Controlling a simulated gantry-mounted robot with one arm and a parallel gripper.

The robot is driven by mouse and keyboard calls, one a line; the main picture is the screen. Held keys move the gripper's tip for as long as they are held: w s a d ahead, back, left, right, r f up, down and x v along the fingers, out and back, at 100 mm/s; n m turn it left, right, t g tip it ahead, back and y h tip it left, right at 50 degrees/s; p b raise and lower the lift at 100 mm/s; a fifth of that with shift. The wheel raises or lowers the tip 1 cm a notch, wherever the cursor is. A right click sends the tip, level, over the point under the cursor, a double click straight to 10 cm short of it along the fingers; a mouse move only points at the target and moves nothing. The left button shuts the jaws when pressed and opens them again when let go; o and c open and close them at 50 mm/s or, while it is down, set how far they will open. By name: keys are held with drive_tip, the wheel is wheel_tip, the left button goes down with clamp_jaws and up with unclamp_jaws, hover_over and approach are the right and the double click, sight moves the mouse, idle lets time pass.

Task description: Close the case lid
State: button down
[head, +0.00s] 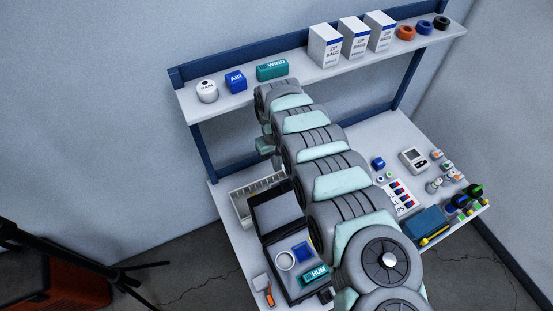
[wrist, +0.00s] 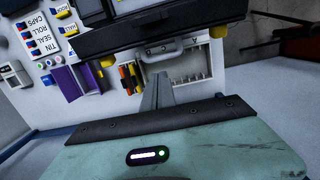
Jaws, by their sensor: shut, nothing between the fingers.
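The black case (head: 272,266) stands open at the front left of the bench, with its lid (head: 275,209) raised at the back. A white round piece (head: 285,260), a blue block (head: 302,251) and a teal box marked HUM (head: 315,275) lie inside. In the wrist view the dark lid (wrist: 150,39) with a grey handle (wrist: 163,51) and yellow corners fills the top. My gripper (wrist: 159,80) is shut and empty, its tips close below the handle; I cannot tell if they touch. In the head view my arm hides part of the case, and the fingers are not clear.
A white divided tray (head: 237,195) lies behind the lid. A blue box (head: 425,223), a grey meter (head: 413,159) and small parts fill the bench's right side. The shelf (head: 320,73) above holds boxes and rolls. An orange-handled tool (head: 267,291) lies left of the case.

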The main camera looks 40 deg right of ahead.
drive_tip(key=f, duration=0.5)
drive_tip(key=shift+s+a+f+b, duration=0.1)
drive_tip(key=shift+s+f+b, duration=0.2)
drive_tip(key=shift+f+b, duration=0.1)
drive_tip(key=shift+r, duration=0.15)
